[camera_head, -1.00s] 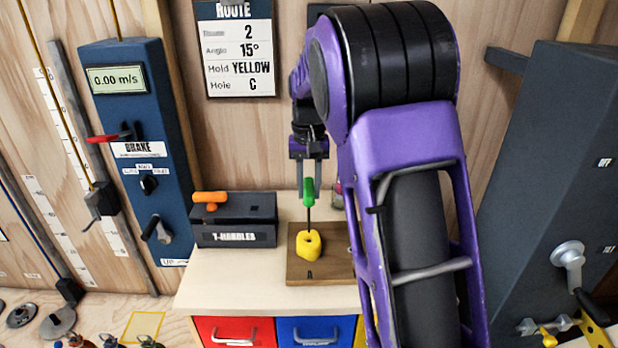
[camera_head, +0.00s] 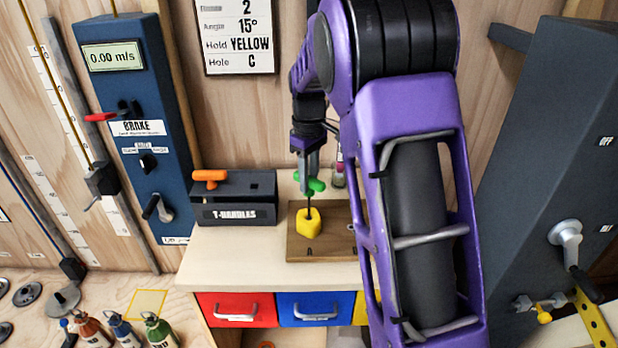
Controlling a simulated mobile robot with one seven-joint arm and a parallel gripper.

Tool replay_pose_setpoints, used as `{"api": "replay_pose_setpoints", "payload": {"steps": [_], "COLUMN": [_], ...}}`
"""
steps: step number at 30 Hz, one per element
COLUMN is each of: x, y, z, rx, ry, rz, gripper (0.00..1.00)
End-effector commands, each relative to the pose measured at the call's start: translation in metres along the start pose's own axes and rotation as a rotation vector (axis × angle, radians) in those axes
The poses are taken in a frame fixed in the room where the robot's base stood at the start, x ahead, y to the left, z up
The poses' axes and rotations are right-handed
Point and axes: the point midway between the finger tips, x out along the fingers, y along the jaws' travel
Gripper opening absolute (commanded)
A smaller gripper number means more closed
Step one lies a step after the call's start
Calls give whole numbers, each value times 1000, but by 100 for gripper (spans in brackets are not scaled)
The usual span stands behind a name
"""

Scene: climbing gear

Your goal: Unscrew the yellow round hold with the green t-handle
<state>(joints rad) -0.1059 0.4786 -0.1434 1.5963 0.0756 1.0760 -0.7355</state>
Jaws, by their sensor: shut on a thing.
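The yellow hold (camera_head: 309,223) sits on the wooden board (camera_head: 333,247), near the letter A, on the bench top. The green t-handle (camera_head: 313,184) stands upright above it, its thin dark shaft reaching down to the hold's top. I cannot see whether its tip is seated in the hold. My gripper (camera_head: 307,176) points down from above and is shut on the green handle. My purple arm hides the right part of the board.
A dark T-HANDLES box (camera_head: 234,203) with an orange handle (camera_head: 209,175) on top stands left of the board. Red (camera_head: 236,309) and blue (camera_head: 315,308) drawers are below. A dark panel with a lever (camera_head: 567,236) stands at the right.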

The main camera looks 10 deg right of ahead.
Motion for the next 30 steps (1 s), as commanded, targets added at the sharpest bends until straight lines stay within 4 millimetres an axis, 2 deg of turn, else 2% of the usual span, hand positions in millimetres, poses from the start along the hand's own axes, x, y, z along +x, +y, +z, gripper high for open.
{"api": "replay_pose_setpoints", "payload": {"steps": [22,24,29,30], "x": [5,-12,-27,-24], "y": [-1,0,0,0], "z": [0,1,1,1], "rx": [-1032,-1031,-1016,-951], "ry": [-1,-1,-1,-2], "rz": [-3,-3,-3,-4], "gripper": [0,0,0,0]}}
